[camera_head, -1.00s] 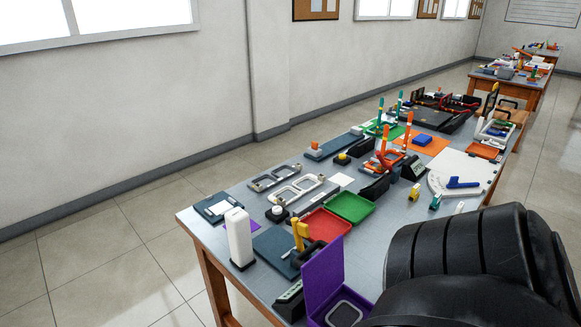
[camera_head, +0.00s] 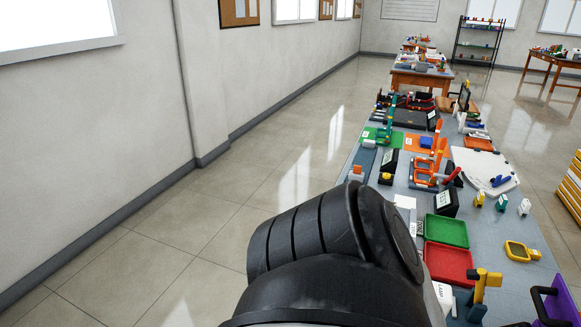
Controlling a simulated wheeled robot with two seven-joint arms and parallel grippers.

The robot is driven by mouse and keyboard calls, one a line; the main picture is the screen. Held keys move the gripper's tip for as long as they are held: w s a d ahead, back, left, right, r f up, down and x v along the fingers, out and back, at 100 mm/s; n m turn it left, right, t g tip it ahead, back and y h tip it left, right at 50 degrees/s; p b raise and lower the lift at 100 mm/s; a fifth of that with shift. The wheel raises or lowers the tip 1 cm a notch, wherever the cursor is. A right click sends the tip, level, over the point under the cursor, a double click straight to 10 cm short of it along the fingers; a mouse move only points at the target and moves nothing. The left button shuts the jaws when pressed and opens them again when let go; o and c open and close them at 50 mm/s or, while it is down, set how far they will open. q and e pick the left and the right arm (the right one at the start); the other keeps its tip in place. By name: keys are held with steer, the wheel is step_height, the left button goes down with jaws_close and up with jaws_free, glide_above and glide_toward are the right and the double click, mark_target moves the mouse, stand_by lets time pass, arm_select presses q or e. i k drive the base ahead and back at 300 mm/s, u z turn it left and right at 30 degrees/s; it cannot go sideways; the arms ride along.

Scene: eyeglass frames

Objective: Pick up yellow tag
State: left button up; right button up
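A small yellow tag (camera_head: 478,200) stands on the grey-blue table top, right of a black stand and below the white board. A green-teal tag (camera_head: 501,203) and a white tag (camera_head: 524,207) stand in a row to its right. Neither gripper shows in the head view. One of my thick black arm links fills the bottom middle and hides the near left part of the table; I cannot tell which arm it is.
A green tray (camera_head: 446,231) and a red tray (camera_head: 449,263) lie below the tags. A yellow frame (camera_head: 517,251) lies to the right and a purple box (camera_head: 556,303) stands at the lower right. The table around the tags is mostly clear.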

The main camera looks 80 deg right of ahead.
mark_target(481, 196)
steer(key=z, duration=4.5)
steer(key=k, duration=0.55)
steer(key=u, duration=2.75)
steer(key=i, duration=3.05)
steer(key=z, duration=2.55)
